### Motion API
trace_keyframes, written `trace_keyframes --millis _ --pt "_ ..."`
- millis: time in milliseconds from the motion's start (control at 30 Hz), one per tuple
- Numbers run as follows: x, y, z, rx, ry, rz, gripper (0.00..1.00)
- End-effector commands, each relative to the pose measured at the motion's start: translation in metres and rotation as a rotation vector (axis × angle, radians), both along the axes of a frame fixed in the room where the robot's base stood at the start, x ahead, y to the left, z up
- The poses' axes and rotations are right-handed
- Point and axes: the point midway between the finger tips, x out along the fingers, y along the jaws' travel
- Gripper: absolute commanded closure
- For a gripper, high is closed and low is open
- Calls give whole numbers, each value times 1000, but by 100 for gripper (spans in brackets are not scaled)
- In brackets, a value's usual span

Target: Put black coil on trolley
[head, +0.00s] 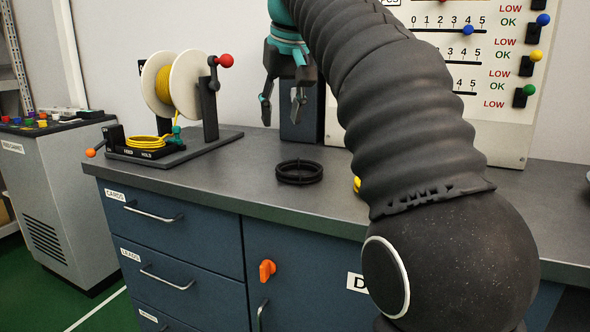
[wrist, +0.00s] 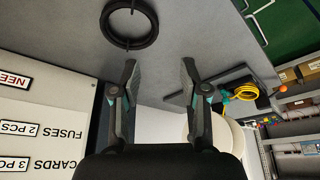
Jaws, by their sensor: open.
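The black coil (head: 299,181) lies flat on the dark grey bench top, near the front edge, in the head view. It also shows at the top of the wrist view (wrist: 129,45), beyond my fingertips. My gripper (head: 281,112) is open and empty, pointing down above the bench, behind and a little left of the coil and apart from it. In the wrist view its two fingers (wrist: 158,66) are spread with nothing between them. I cannot make out a trolley in either view.
A reel stand (head: 190,95) with yellow cable and a small yellow coil (head: 147,142) stands left on the bench. Another yellow piece (head: 357,184) is mostly hidden by my arm. A panel (head: 500,85) stands behind. A grey cabinet (head: 50,190) is at the left.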

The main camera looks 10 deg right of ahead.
Motion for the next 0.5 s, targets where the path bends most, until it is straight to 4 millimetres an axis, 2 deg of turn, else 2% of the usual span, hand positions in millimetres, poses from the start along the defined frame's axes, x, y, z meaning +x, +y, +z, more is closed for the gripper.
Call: trace_keyframes --millis 500 --pt "28 2 -69 -1 1 -1 56"
